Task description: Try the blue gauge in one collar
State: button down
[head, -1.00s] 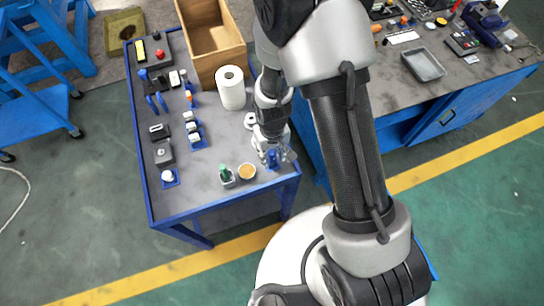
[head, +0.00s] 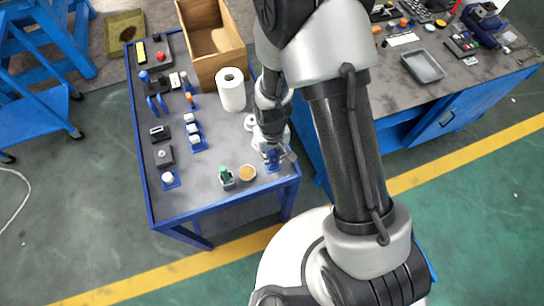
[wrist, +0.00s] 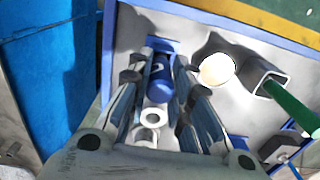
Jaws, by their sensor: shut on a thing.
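My gripper (wrist: 160,92) reaches down over the near right corner of the blue-framed table. It also shows small in the head view (head: 275,157). The blue gauge (wrist: 160,78), a dark blue cylinder, sits between its fingers, and the gripper is shut on it. A blue plate (wrist: 164,46) shows just beyond the gauge; I cannot tell whether the gauge still touches it. Two white rings (wrist: 153,117), perhaps collars, show between the fingers closer to the wrist. The green gauge (wrist: 290,108) stands in a square grey holder (wrist: 268,76) to the right.
A tan round disc (head: 247,172) lies beside the green gauge's holder. A paper roll (head: 231,90) and a wooden box (head: 213,45) stand farther back. Several small blue-based items line the table's left. A second workbench (head: 450,75) is at right.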

jog(key=shift+r+p, duration=1.75)
jog(key=shift+r, duration=0.75)
